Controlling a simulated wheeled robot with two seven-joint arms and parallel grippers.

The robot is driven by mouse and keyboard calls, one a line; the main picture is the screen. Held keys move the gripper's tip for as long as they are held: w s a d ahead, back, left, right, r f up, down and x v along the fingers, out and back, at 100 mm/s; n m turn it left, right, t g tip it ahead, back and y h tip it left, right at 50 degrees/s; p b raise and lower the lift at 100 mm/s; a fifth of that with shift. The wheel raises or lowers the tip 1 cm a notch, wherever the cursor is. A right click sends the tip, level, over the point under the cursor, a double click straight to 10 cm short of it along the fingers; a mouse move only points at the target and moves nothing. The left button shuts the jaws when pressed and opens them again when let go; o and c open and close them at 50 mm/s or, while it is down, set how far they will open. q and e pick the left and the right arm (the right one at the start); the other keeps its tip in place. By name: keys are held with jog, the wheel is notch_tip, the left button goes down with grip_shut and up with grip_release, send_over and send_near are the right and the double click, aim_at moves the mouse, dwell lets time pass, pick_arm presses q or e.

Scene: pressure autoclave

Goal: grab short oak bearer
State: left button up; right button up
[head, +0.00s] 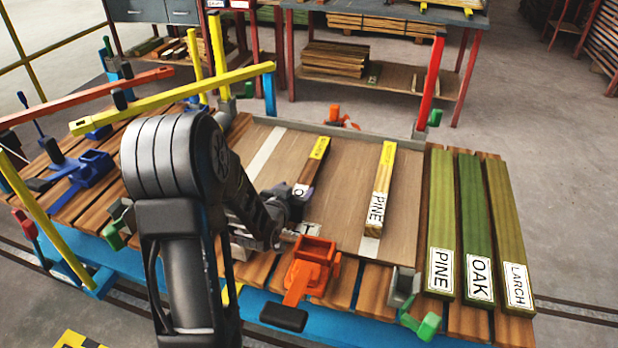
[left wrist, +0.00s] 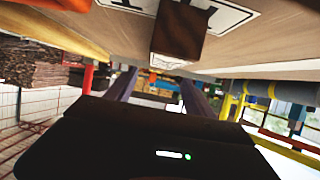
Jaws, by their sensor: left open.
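The short oak bearer (head: 311,170) is a small brown block with a yellow top label, on the board left of the bearer marked PINE (head: 382,185). My right gripper is not in view.
An orange clamp (head: 312,268) stands on the table's front edge, close to my wrist. Long green boards marked PINE (head: 441,210), OAK (head: 475,215) and LARCH (head: 508,220) lie at right. A yellow bar (head: 180,97) crosses the left side. A back rail (head: 345,135) edges the board.

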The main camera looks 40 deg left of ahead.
aim_at(305, 180)
pick_arm(q)
jog(key=shift+x, duration=0.95)
jog(key=shift+f, duration=0.1)
jog(key=x, duration=0.5)
jog(key=shift+w, duration=0.15)
jog(key=shift+c, duration=0.4)
grip_shut()
jog(key=shift+r, duration=0.2)
